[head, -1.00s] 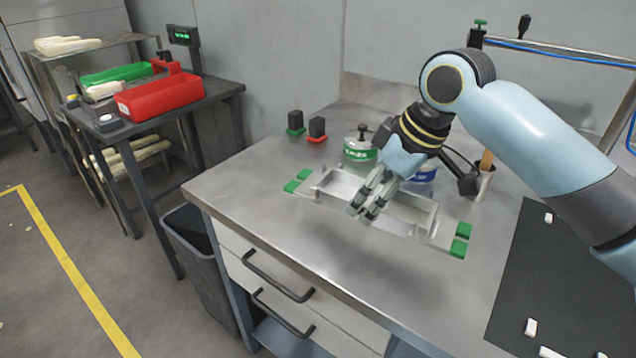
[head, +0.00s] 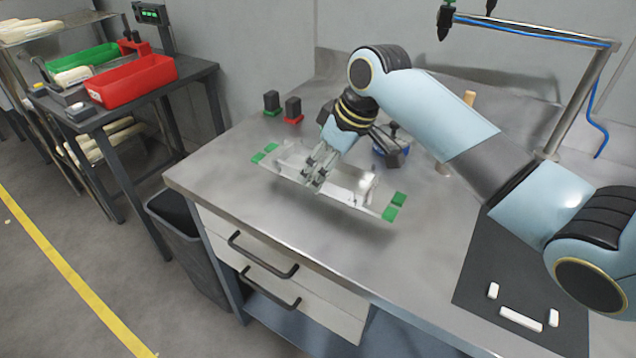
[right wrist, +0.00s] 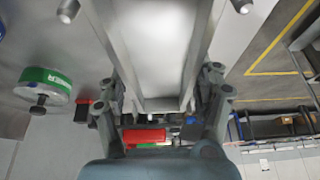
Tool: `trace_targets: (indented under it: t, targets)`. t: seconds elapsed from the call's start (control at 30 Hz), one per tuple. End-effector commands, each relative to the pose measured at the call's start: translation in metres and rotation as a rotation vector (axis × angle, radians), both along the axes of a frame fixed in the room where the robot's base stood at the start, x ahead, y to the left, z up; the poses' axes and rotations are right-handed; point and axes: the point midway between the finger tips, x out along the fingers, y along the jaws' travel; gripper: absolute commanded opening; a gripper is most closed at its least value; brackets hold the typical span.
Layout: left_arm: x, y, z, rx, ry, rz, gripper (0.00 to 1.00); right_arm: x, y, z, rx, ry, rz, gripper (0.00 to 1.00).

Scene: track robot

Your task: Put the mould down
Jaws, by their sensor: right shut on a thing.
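The mould (head: 350,193) is a silvery metal frame with green blocks at both ends. In the head view it is over the left part of the steel workbench (head: 225,185), with a soft shadow below its right side. It looks slightly above the top, though the exact gap is unclear. In the right wrist view the mould (right wrist: 165,45) fills the upper middle between the fingers (right wrist: 160,100). My left gripper is out of view.
Small green-based (head: 271,102) and red-based (head: 293,109) black blocks stand behind the mould. A blue-banded tin (head: 379,151) is partly hidden by my arm. A green-labelled tin (right wrist: 45,85) shows in the wrist view. A dark mat (head: 475,285) with white pieces lies right. Bench front is clear.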

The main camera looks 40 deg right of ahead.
Motion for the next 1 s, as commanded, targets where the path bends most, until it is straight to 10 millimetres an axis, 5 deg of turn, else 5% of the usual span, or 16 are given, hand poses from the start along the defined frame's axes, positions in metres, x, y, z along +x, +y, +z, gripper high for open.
trace_targets:
  t: [0.5, 0.83, 0.87, 1.0]
  targets:
    - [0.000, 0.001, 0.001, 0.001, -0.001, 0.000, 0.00, 0.006, 0.010, -0.044, -0.001, -0.004, 0.001, 0.08]
    - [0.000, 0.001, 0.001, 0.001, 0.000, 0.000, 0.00, 0.006, 0.009, -0.047, -0.001, -0.004, 0.001, 0.08]
    - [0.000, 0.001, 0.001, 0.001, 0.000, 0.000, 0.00, 0.005, 0.009, -0.048, -0.002, 0.000, 0.001, 0.69]
    - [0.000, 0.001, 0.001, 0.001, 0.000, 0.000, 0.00, 0.005, 0.009, -0.048, -0.002, 0.000, 0.001, 0.87]
